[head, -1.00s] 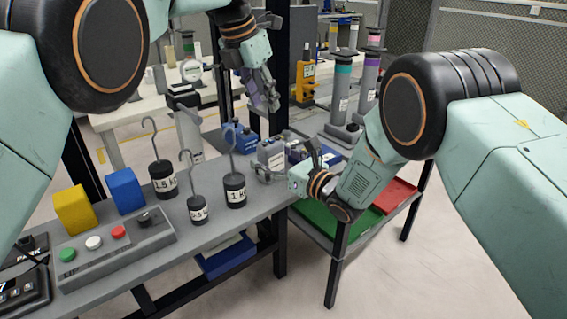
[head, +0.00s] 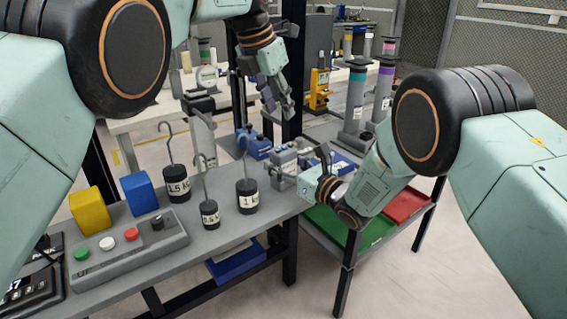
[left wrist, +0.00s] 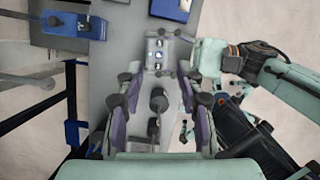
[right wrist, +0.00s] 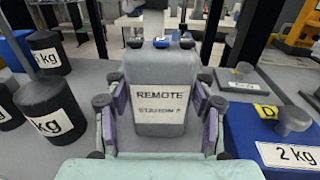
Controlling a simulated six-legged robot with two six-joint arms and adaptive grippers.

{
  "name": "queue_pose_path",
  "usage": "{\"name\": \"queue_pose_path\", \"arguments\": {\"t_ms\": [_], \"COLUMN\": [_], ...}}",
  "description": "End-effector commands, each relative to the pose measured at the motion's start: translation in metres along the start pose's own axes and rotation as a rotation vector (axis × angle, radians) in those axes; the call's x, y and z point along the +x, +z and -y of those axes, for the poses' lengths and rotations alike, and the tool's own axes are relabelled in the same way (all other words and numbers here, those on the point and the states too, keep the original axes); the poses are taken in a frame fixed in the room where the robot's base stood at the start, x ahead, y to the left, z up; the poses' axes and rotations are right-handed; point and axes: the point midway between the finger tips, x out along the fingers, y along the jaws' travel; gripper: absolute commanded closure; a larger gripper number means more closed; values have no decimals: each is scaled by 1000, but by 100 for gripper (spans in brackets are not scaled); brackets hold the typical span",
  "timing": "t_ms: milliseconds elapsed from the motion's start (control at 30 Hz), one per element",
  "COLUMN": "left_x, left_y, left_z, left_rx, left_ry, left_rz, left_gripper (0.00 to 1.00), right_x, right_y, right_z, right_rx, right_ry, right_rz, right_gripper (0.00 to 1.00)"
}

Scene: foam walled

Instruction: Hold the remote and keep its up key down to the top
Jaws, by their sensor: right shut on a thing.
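The remote (head: 284,160) is a grey box standing upright at the bench's right end. Its front label reads REMOTE in the right wrist view (right wrist: 160,98), with a blue key (right wrist: 161,43) on top. My right gripper (head: 302,168) is shut on its sides; its fingers (right wrist: 162,103) flank it in its own view. My left gripper (head: 277,98) is empty above the remote. In the left wrist view its fingers (left wrist: 160,92) are spread apart, with the remote's top (left wrist: 157,60) just beyond them. The up key is not touched.
Hooked black weights (head: 247,195) stand left of the remote. A blue 2 kg weight (right wrist: 275,143) sits close right of it in the right wrist view. A button box (head: 130,250) lies at left. Green (head: 330,226) and red (head: 405,205) trays are on the right.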

Motion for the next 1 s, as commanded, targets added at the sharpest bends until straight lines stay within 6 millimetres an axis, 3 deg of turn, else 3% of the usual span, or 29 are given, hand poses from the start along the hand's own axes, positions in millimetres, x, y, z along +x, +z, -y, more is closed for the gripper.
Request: {"name": "queue_pose_path", "arguments": {"t_ms": [200, 633, 1000], "left_x": [0, 0, 0], "left_y": [0, 0, 0], "left_z": [0, 0, 0], "left_rx": [0, 0, 0], "left_ry": [0, 0, 0], "left_rz": [0, 0, 0], "left_gripper": [62, 99, 100], "right_x": [0, 0, 0], "right_y": [0, 0, 0], "right_z": [0, 0, 0], "right_rx": [0, 0, 0], "right_ry": [0, 0, 0], "right_rz": [0, 0, 0], "right_gripper": [81, 81, 81]}}
